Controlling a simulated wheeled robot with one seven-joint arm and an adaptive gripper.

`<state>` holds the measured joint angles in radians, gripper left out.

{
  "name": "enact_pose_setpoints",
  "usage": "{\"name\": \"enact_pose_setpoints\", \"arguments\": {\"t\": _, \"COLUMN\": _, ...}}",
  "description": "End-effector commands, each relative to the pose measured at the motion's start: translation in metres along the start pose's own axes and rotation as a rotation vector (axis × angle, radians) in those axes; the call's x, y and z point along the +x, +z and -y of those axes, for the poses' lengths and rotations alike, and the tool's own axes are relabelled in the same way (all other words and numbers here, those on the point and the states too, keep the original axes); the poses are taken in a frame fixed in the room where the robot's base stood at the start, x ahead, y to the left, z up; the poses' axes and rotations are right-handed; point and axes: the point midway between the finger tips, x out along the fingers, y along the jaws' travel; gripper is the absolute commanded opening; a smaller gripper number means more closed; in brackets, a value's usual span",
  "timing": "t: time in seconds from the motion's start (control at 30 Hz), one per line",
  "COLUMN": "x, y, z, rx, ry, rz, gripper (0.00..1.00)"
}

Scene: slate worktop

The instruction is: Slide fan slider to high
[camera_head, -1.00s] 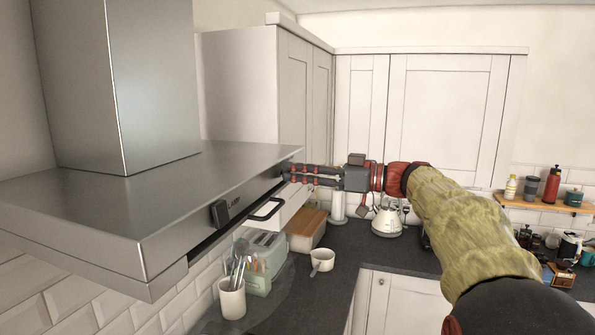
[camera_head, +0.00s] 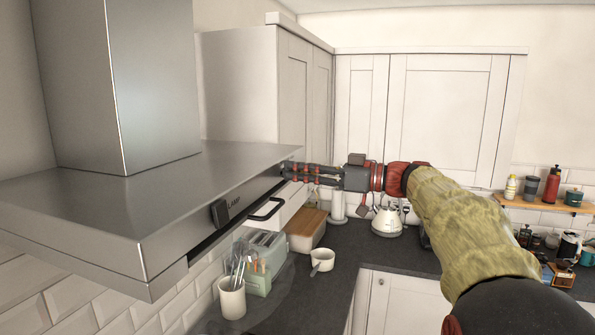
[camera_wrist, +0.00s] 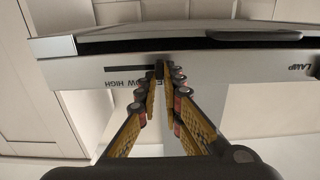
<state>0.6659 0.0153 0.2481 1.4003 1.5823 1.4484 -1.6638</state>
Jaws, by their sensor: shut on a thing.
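The fan slider's knob is a small dark piece between my fingertips on the range hood's front face, mostly hidden by them. Its dark slot (camera_wrist: 122,69) runs to the left of my fingertips in the wrist view, with upside-down lettering including HIGH (camera_wrist: 117,84) beside it. My gripper (camera_wrist: 160,68) is shut on the knob, its fingertips meeting at the hood face. In the head view my gripper (camera_head: 284,170) reaches in from the right to the far end of the hood front (camera_head: 190,228).
A black lamp knob (camera_head: 221,213) sits nearer along the hood front, and a black handle (camera_head: 266,210) sticks out below. White wall cabinets (camera_head: 450,115) stand behind my gripper. A utensil pot (camera_head: 231,298), a toaster (camera_head: 262,262) and a small white pan (camera_head: 321,260) stand on the worktop below.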

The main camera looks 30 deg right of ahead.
Motion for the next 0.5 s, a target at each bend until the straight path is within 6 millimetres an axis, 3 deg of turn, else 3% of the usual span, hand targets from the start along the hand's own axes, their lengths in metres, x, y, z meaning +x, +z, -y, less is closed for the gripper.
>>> {"name": "enact_pose_setpoints", "arguments": {"t": 0.5, "x": 0.000, "y": 0.000, "z": -0.068, "rx": -0.003, "ry": 0.000, "rz": 0.000, "gripper": 0.00}}
